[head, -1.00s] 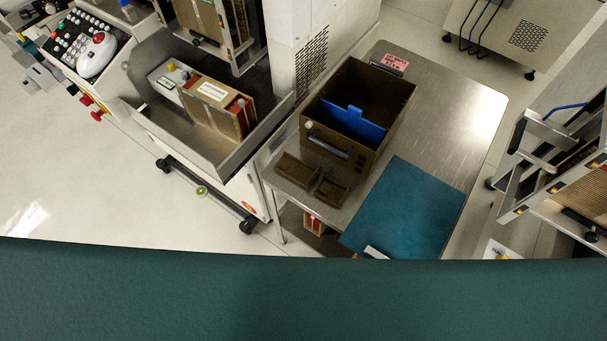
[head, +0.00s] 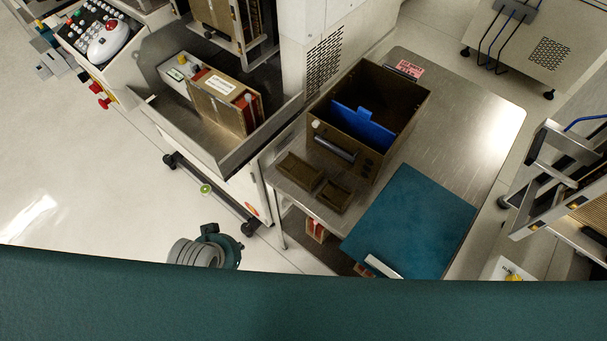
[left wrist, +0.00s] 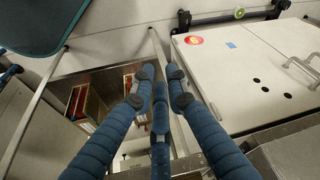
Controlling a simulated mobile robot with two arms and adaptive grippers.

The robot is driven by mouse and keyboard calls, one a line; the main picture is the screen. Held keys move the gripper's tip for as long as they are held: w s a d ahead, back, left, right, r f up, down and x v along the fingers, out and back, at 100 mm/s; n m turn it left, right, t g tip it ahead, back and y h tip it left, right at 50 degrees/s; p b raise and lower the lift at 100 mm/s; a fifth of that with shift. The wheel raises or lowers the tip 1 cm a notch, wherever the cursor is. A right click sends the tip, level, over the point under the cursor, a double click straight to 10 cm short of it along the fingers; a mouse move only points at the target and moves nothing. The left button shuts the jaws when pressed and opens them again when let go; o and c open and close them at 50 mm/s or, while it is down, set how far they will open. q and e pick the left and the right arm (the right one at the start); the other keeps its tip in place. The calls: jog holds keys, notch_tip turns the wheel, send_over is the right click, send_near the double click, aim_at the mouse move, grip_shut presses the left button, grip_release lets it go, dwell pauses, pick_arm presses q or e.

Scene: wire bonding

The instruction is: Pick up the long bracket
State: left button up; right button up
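A pale metal strip (head: 383,266), which may be the long bracket, lies at the near edge of the teal mat (head: 425,215) on the steel table. Its near end is partly hidden by a dark teal surface along the bottom of the head view. My left gripper (left wrist: 160,80) shows in the left wrist view with its blue fingers extended, tips apart and nothing between them. It points toward the table's legs and lower shelf, with the mat's corner at upper left. The strip does not show there. My right gripper is in neither view.
A brown bin (head: 368,115) with a blue divider and two small brown trays (head: 299,170) (head: 334,195) stand on the steel table (head: 470,120). A white cabinet (left wrist: 255,75) stands right in the left wrist view. Red-and-brown boxes (left wrist: 85,102) sit on the lower shelf.

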pick_arm(q)
jog(key=w+d+r+m+t+h, duration=0.2)
jog(key=w+d+r+t, duration=0.3)
jog(key=r, duration=0.4)
jog(key=m+t+h, duration=0.2)
jog(key=h, duration=0.3)
send_near(316, 187)
notch_tip(316, 187, up, 3)
jog(key=b+x, duration=0.1)
jog(key=x, duration=0.3)
jog(key=shift+w+d+r, duration=0.1)
jog(key=shift+d+r, duration=0.05)
jog(key=shift+d, duration=0.05)
jog(key=x, duration=0.5)
jog(key=shift+w+d, duration=0.15)
jog(key=shift+w, duration=0.25)
jog(key=shift+s, duration=0.1)
grip_shut()
jog(key=shift+r, duration=0.1)
jog(key=shift+r, duration=0.1)
